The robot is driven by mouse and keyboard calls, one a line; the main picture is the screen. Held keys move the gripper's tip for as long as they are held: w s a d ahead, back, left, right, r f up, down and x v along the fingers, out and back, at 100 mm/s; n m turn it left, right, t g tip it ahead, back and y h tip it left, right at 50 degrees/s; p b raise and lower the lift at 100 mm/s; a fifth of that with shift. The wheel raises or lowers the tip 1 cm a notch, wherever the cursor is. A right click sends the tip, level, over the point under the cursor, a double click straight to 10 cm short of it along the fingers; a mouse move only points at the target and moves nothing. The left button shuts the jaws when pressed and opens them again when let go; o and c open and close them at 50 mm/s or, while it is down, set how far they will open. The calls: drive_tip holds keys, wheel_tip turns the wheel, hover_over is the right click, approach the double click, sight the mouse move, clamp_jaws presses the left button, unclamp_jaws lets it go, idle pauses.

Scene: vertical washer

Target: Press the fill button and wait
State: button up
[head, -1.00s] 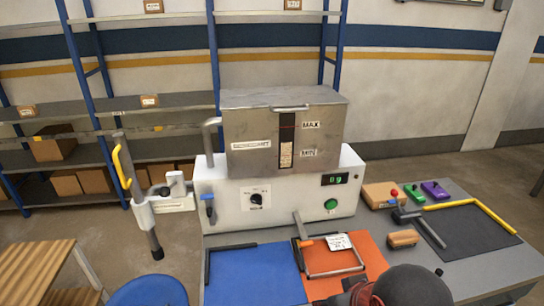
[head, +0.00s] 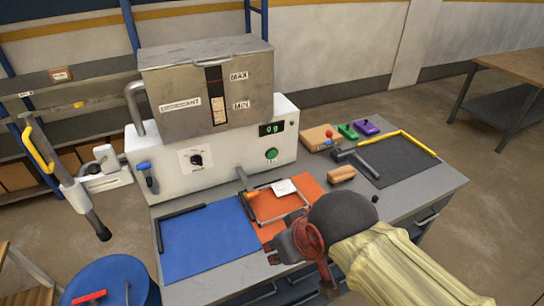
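The white machine (head: 178,176) stands on the grey workbench with a metal tank (head: 172,88) on top. The tank carries a level window with MAX and MIN labels. A round green button (head: 271,155) is on the machine's front panel at the right, below a small dark display (head: 271,129) with green digits. My gripper (head: 272,252) is at the lower middle, above the bench's front edge, in front of the orange mat and well apart from the button. Its fingers are small and partly hidden, so I cannot tell whether they are open.
A blue mat (head: 205,245) and an orange mat (head: 300,192) lie before the machine. A dark mat (head: 398,160) with a hammer-like tool (head: 352,160) is at right. A wooden block (head: 342,173) lies between. A blue drum (head: 115,278) stands at lower left.

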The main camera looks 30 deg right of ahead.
drive_tip(key=shift+c, duration=0.3)
drive_tip(key=c, duration=0.8)
clamp_jaws()
idle(0.6)
